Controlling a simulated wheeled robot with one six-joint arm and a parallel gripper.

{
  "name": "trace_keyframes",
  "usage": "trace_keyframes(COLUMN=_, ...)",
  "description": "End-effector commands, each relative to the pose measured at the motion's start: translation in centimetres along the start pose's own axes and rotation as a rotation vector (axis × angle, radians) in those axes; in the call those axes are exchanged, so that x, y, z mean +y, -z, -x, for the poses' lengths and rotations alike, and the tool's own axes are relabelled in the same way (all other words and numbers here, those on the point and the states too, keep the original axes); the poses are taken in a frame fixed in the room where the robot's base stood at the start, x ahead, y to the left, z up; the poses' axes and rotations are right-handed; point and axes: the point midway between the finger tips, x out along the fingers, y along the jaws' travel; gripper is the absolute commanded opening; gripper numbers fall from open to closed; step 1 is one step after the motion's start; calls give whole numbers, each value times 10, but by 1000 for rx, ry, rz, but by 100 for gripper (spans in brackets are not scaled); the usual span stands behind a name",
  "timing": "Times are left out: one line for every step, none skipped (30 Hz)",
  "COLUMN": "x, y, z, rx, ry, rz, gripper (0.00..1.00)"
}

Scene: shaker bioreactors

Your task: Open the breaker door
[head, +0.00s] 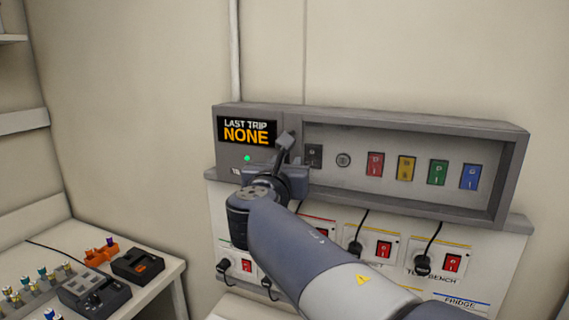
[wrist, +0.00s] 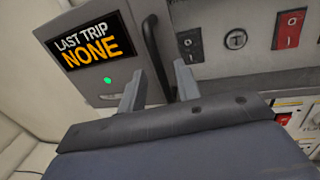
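The breaker box (head: 410,199) is a long grey wall unit with a recessed row of breaker switches behind a raised frame. I cannot tell whether a clear door covers the recess. A dark upright handle bar (wrist: 153,48) stands at the left end of the recess, beside the display. My gripper (head: 284,152) is in front of it. In the wrist view my gripper (wrist: 160,88) has its two grey fingers apart, one on each side of the handle's lower end. Contact is not visible. My wrist hides part of the box's lower left in the head view.
A "LAST TRIP NONE" display (head: 247,131) and a green light (head: 247,158) are at the box's left. Below is a white socket panel (head: 490,262) with red switches and plugged black cables. A bench (head: 150,290) with small devices stands at lower left.

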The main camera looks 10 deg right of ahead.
Motion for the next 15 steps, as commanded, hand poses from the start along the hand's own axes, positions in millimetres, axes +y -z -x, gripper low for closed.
trace_keyframes(x=0, y=0, z=0, rx=0, ry=0, rz=0, gripper=32)
trace_keyframes(x=0, y=0, z=0, rx=0, ry=0, rz=0, gripper=32)
trace_keyframes(x=0, y=0, z=0, rx=0, ry=0, rz=0, gripper=32)
trace_keyframes(x=0, y=0, z=0, rx=0, ry=0, rz=0, gripper=32)
trace_keyframes(x=0, y=0, z=0, rx=0, ry=0, rz=0, gripper=32)
trace_keyframes(x=0, y=0, z=0, rx=0, ry=0, rz=0, gripper=28)
trace_keyframes(x=0, y=0, z=0, rx=0, ry=0, rz=0, gripper=26)
trace_keyframes(x=0, y=0, z=0, rx=0, ry=0, rz=0, gripper=23)
trace_keyframes(x=0, y=0, z=0, rx=0, ry=0, rz=1, gripper=20)
trace_keyframes(x=0, y=0, z=0, rx=0, ry=0, rz=1, gripper=18)
trace_keyframes(x=0, y=0, z=0, rx=0, ry=0, rz=1, gripper=15)
trace_keyframes(x=0, y=0, z=0, rx=0, ry=0, rz=1, gripper=12)
trace_keyframes(x=0, y=0, z=0, rx=0, ry=0, rz=1, gripper=10)
trace_keyframes(x=0, y=0, z=0, rx=0, ry=0, rz=1, gripper=7)
trace_keyframes(x=0, y=0, z=0, rx=0, ry=0, rz=1, gripper=4)
